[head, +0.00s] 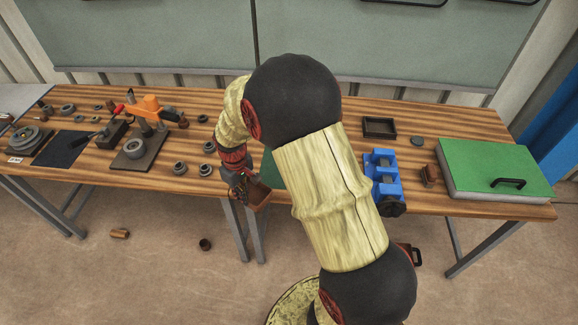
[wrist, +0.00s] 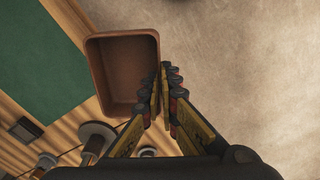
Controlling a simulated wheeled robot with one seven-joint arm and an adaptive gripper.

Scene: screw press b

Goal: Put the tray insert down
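The tray insert is a small brown open box (head: 260,195). In the wrist view the tray insert (wrist: 112,62) looks empty and sits left of the fingers. My gripper (wrist: 165,75) is shut on its right wall, with one finger inside and one outside. In the head view my gripper (head: 242,182) and the tray insert are at the bench's front edge. In the wrist view the tray insert overlaps the bench edge, with floor beyond it. Its height over the bench is hard to tell.
A green mat (wrist: 32,62) lies on the wooden bench (head: 455,206) beside the tray insert, mostly hidden by my arm in the head view. Several round grey parts (head: 179,168) stand to the left. A blue vise (head: 383,176), a dark tray (head: 380,127) and a green-topped box (head: 490,165) are right.

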